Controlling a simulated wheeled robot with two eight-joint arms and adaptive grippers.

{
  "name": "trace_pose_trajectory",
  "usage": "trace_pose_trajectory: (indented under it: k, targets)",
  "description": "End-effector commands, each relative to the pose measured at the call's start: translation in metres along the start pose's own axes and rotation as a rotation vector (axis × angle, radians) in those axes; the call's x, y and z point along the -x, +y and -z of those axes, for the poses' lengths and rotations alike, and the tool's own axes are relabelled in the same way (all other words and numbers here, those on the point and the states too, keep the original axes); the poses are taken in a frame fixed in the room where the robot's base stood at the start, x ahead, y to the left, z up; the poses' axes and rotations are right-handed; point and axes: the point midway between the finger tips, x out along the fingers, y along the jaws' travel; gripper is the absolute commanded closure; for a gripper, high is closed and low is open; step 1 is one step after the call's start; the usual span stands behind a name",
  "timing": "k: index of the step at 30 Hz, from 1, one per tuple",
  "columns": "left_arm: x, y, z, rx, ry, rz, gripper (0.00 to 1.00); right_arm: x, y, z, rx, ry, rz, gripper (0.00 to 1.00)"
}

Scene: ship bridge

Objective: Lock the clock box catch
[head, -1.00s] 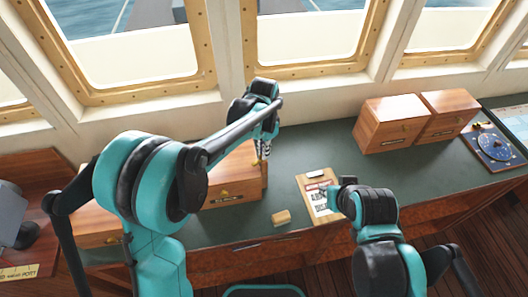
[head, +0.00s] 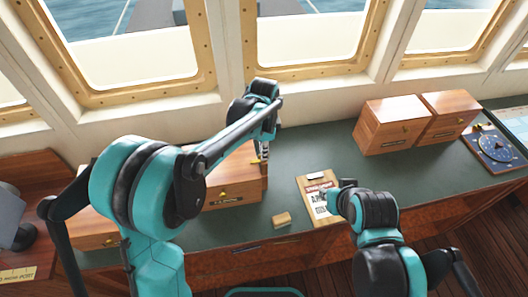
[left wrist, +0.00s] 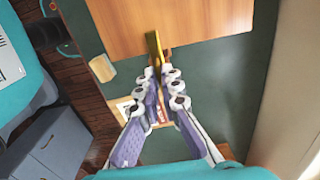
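The wooden clock box (head: 235,180) stands on the green counter under my left arm, which hides part of it. It has a brass knob and a dark label on its front. In the left wrist view the box top (left wrist: 185,22) fills the upper part, with an upright brass catch (left wrist: 154,50) at its near edge. My left gripper (head: 262,158) is at the box's right end. In the left wrist view its fingertips (left wrist: 164,76) are close together at the catch's lower end; I cannot tell whether they grip it. My right gripper (head: 343,187) is by the clipboard, its fingers unclear.
A clipboard (head: 312,182) and a small wooden block (head: 281,219) lie on the green counter (head: 310,140). Two wooden boxes (head: 388,130) stand at the right, with a blue instrument panel (head: 490,146) beyond them. Windows line the back wall. Counter between the boxes is clear.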

Motion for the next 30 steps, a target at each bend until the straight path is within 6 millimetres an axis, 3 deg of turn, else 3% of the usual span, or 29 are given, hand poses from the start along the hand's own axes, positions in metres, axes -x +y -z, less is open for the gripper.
trace_pose_trajectory:
  k: [7, 9, 10, 20, 23, 30]
  targets:
    - [0.001, -0.001, 0.000, 0.000, 0.000, 0.002, 1.00, 0.000, 0.000, 0.000, 0.000, 0.000, 0.000, 0.74]
    - [0.001, -0.001, 0.000, 0.000, 0.000, 0.002, 0.77, 0.000, 0.000, 0.000, 0.000, 0.000, 0.000, 0.74]
    - [0.001, -0.001, 0.000, 0.000, 0.000, 0.002, 0.74, 0.000, 0.000, 0.000, 0.000, 0.000, 0.000, 0.74]
    - [0.003, 0.000, 0.000, 0.000, 0.000, 0.001, 0.74, 0.000, 0.000, 0.000, 0.000, 0.000, 0.000, 0.74]
    - [0.013, 0.000, 0.000, 0.000, 0.000, 0.001, 0.74, 0.000, 0.000, 0.000, 0.000, 0.000, 0.000, 0.74]
    - [0.063, 0.000, 0.000, 0.000, 0.000, 0.001, 0.74, 0.000, 0.000, 0.000, 0.000, 0.000, 0.000, 0.74]
